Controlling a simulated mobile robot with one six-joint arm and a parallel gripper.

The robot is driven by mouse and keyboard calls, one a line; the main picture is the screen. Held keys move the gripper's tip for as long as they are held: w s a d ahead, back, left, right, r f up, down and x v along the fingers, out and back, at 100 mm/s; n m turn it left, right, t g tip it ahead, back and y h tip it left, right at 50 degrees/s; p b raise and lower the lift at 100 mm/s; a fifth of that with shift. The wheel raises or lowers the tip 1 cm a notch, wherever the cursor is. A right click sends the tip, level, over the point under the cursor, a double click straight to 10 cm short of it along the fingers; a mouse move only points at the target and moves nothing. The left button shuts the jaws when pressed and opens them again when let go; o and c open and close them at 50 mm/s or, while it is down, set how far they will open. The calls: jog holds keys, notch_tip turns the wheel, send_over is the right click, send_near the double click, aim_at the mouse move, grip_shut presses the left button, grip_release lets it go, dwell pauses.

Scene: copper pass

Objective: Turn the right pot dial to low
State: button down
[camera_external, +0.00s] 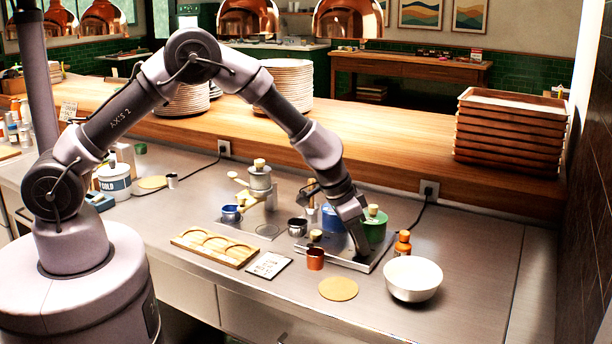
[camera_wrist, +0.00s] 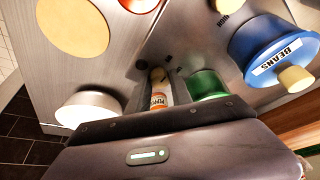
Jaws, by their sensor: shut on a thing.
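The green pot (camera_external: 376,230) with a wooden lid knob stands at the right of the metal warmer plate (camera_external: 343,262). It also shows in the wrist view (camera_wrist: 205,84). The blue pot (camera_external: 330,220) stands left of it; in the wrist view the blue pot (camera_wrist: 262,45) carries a BEANS label. My gripper (camera_external: 361,250) points down at the front right of the plate, in front of the green pot. In the wrist view my gripper (camera_wrist: 158,72) is shut on the right pot dial, which its jaws hide. The dial's setting cannot be read.
The counter farther right is clear.

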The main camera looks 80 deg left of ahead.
jog(key=shift+f, duration=0.1)
jog(key=m+h+b, duration=0.1)
jog(key=m+b, duration=0.1)
jog(key=b, duration=0.1)
jog(key=shift+a+f, duration=0.15)
jog(key=shift+f, duration=0.05)
jog(key=m+h+b, duration=0.1)
jog(key=m+b, duration=0.2)
jog(key=shift+b, duration=0.4)
jog(key=m, duration=0.1)
jog(key=m+h+b, duration=0.1)
jog(key=shift+a+r+m+g, duration=0.1)
jog(key=shift+r+m+g, duration=0.1)
jog(key=shift+m+g, duration=0.2)
jog(key=shift+w+r+m+g+h, duration=0.1)
jog(key=shift+m+g+h, duration=0.4)
jog(key=shift+m, duration=1.3)
jog(key=c, duration=1.2)
grip_release()
jog(key=shift+o, duration=0.2)
